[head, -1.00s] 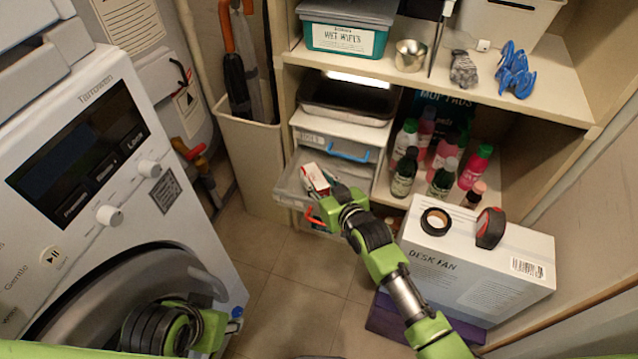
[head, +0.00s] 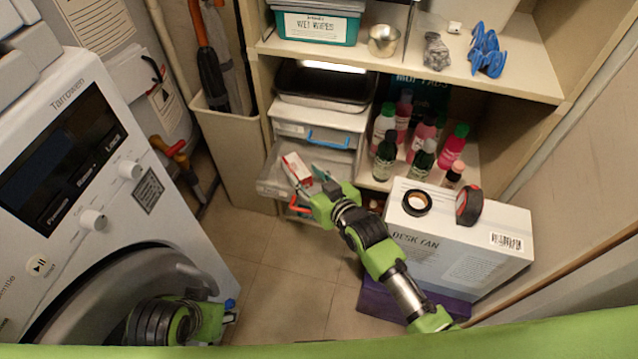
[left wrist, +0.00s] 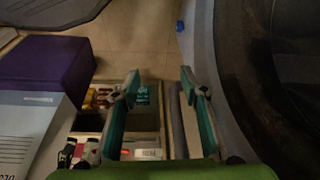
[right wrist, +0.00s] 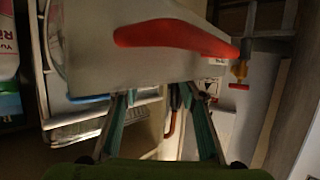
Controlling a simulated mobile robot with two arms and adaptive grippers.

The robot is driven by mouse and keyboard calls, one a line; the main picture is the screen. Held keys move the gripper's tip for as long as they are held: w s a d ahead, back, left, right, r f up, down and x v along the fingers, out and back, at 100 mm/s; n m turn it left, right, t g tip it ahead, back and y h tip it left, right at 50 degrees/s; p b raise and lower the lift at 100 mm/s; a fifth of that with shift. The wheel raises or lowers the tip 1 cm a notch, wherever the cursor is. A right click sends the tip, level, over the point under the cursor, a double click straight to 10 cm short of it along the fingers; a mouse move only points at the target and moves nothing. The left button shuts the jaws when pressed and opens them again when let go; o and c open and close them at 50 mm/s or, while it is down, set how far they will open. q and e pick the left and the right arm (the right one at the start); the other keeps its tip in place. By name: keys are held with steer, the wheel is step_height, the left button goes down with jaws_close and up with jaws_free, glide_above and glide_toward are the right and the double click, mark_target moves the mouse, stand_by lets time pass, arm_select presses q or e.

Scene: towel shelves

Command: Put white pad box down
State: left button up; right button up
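The white pad box (head: 297,168), white with a red part, stands tilted in the pulled-out clear drawer (head: 268,184) of the shelf unit. My right gripper (head: 320,180) is at the drawer, just right of the box. In the right wrist view its fingers (right wrist: 157,96) are apart, with no box visible between them; the pale drawer with its red handle (right wrist: 175,35) fills the upper part and may hide the fingertips. My left gripper (left wrist: 158,88) is open and empty, low by the washing machine (head: 100,160).
Right of the drawer stand several bottles (head: 420,135) and a desk fan box (head: 460,235) with two tape rolls on top. A purple box (head: 395,305) lies beneath it. A tall beige bin (head: 235,155) stands left of the drawer. The floor (head: 285,300) in front is clear.

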arm_select(q)
step_height(320, 180, down, 8)
steer(key=p, duration=0.1)
steer(key=shift+w+d+p, duration=0.15)
steer(key=shift+w+p, duration=0.1)
steer(key=shift+p, duration=0.15)
arm_select(e)
steer(key=v, duration=0.8)
steer(key=shift+s, duration=0.1)
